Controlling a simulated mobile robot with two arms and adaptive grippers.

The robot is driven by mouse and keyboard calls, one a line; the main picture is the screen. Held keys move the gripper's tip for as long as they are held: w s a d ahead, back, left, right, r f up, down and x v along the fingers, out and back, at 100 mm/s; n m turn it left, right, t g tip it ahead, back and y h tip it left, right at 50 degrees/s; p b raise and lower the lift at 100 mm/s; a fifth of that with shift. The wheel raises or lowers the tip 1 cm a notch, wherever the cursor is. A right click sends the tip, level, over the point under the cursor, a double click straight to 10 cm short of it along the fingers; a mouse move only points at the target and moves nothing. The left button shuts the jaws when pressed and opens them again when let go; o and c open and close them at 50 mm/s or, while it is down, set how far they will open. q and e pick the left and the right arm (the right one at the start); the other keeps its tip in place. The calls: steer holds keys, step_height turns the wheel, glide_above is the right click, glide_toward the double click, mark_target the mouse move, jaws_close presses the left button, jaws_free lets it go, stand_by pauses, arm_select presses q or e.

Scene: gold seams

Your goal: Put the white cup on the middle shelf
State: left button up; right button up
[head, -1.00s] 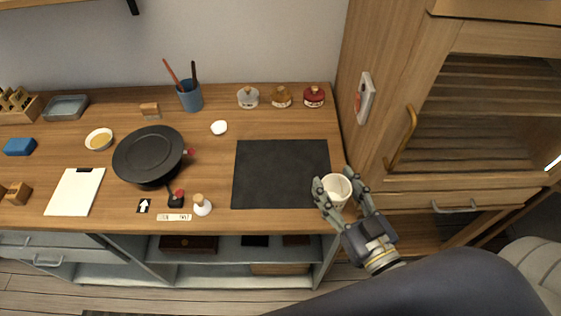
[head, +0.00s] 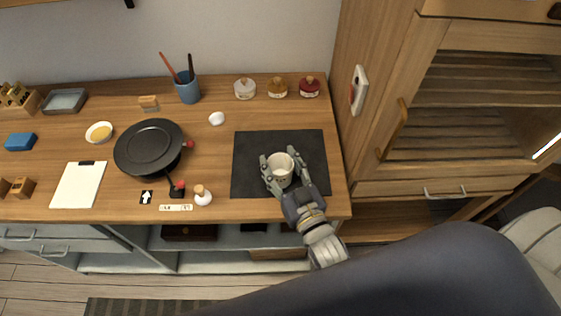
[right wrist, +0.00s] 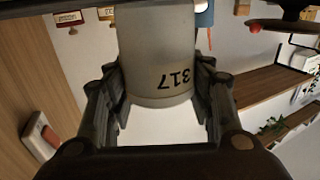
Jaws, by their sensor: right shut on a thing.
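The white cup (head: 281,166) is between the fingers of my right gripper (head: 281,178), over the dark mat (head: 250,147) on the wooden counter. My right gripper is shut on it. In the right wrist view the cup (right wrist: 158,50) fills the space between the fingers and bears dark marks that read 317 upside down. I cannot tell whether the cup touches the mat. The cabinet (head: 380,190) at the right has slatted shelves (head: 465,128) behind its front and a vertical wooden handle (head: 393,130). My left gripper is not in view.
Three small jars (head: 277,87) stand at the back of the counter. A black pan (head: 150,147), a small white bottle (head: 202,195) and a clipboard (head: 79,186) lie to the left. A drawer (head: 460,190) is below the cabinet front. A low shelf (head: 225,240) is under the counter.

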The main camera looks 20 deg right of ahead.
steer(key=shift+f, duration=0.15)
steer(key=o, duration=1)
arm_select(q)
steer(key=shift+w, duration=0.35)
arm_select(e)
steer(key=shift+o, duration=0.8)
